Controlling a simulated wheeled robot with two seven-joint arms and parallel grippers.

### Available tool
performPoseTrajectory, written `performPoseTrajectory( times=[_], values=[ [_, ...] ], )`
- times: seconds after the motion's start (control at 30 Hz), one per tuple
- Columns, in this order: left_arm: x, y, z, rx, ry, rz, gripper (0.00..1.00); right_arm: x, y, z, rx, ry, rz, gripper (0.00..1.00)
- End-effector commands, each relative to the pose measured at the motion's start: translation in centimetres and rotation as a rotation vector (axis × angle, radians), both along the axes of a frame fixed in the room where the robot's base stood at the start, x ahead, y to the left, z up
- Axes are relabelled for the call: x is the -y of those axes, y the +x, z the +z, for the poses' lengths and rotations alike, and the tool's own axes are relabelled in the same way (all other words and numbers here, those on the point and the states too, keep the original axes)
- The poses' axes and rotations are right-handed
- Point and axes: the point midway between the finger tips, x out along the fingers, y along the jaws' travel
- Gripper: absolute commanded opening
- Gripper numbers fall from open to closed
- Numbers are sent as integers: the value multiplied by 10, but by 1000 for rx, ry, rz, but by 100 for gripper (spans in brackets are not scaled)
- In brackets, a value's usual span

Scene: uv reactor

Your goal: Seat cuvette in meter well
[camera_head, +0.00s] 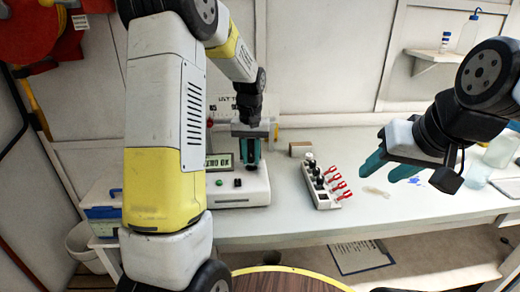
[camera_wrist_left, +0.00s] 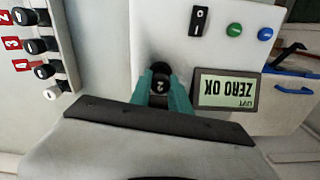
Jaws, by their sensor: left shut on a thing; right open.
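The meter (camera_head: 257,190) is a white box on the bench; its display (camera_wrist_left: 226,88) reads ZERO OK. My left gripper (camera_head: 250,160) is over the meter, beside the display, pointing down. Its teal fingers are shut on a cuvette with a black cap marked 2 (camera_wrist_left: 161,86). Only the cap shows clearly in the left wrist view. The cuvette's lower part and the meter well are hidden, so I cannot tell whether the cuvette is in the well. My right gripper (camera_head: 385,167) is open and empty above the bench at the right.
A white rack (camera_head: 322,186) with several capped cuvettes and red numbered tags stands right of the meter. A small brown box (camera_head: 300,149) is behind it. A blue-and-white case (camera_head: 102,212) is at the left. Clear bottles (camera_head: 479,172) stand far right.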

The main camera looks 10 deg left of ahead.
Motion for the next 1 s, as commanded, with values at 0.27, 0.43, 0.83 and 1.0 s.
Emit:
performPoseTrajectory(
  times=[0.27, 0.43, 0.83, 1.0],
  values=[
    [0, 0, -7, 1, 0, 0, 0, 0, 0, 0, 0, 0, 0, 44],
    [0, 0, -11, 0, 0, 0, 0, 0, 0, 0, 0, 0, 0, 44],
    [0, 0, -16, 0, 0, 0, 48, 0, 0, 0, 0, 0, 0, 44],
    [0, 0, -15, 0, 0, 0, 48, 0, 0, 0, 0, 0, 0, 44]
  ],
)
